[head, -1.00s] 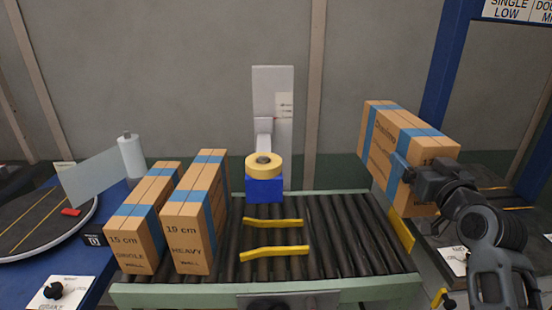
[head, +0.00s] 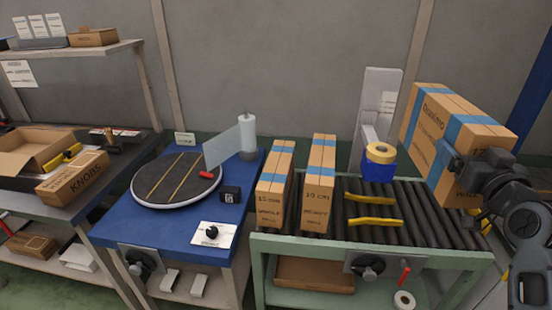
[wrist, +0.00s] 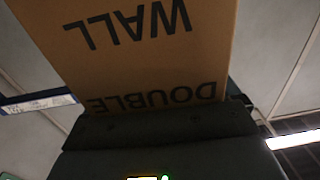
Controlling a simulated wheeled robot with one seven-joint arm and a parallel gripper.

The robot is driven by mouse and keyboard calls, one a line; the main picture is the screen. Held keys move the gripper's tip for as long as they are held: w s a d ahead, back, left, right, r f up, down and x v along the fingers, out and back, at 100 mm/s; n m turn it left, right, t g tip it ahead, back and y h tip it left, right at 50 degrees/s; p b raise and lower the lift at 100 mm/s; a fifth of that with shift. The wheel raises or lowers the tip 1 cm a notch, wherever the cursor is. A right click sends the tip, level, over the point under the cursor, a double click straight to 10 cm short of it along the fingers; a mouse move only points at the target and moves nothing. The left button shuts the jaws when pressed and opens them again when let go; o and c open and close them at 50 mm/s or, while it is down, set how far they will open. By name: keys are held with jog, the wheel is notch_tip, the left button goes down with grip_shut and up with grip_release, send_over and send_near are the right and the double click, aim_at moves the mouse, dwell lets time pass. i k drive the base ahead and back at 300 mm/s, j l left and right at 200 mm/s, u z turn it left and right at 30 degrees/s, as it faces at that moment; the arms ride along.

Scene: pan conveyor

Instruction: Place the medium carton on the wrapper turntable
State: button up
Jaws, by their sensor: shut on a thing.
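My gripper (head: 478,168) is shut on a tall brown carton (head: 425,125) with blue tape, held upright and slightly tilted above the right end of the roller conveyor. In the wrist view this carton (wrist: 150,60) reads DOUBLE WALL and fills the upper middle; its far side is hidden. The wrapper turntable (head: 150,180) is a dark round disc with yellow lines and a pale rim on a blue table at left. It is empty apart from a small red piece at its right edge. My gripper is far to its right.
Two upright cartons, one narrow (head: 270,205) and one (head: 317,205) beside it, stand on the conveyor's (head: 385,245) left end, between my gripper and the turntable. A clear panel (head: 222,148) and a film roll (head: 247,135) stand behind the turntable's right side.

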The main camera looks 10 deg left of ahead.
aim_at(177, 174)
jog(key=i+j, duration=0.15)
jog(key=j, duration=0.2)
jog(key=i+j+u, duration=0.15)
jog(key=j, duration=0.2)
jog(key=i+j, duration=0.15)
jog(key=j, duration=0.55)
jog(key=i+j+z, duration=0.1)
jog(key=j, duration=0.6)
jog(key=i+j, duration=0.1)
jog(key=j, duration=0.65)
jog(key=i+j+z, duration=0.1)
jog(key=j, duration=0.6)
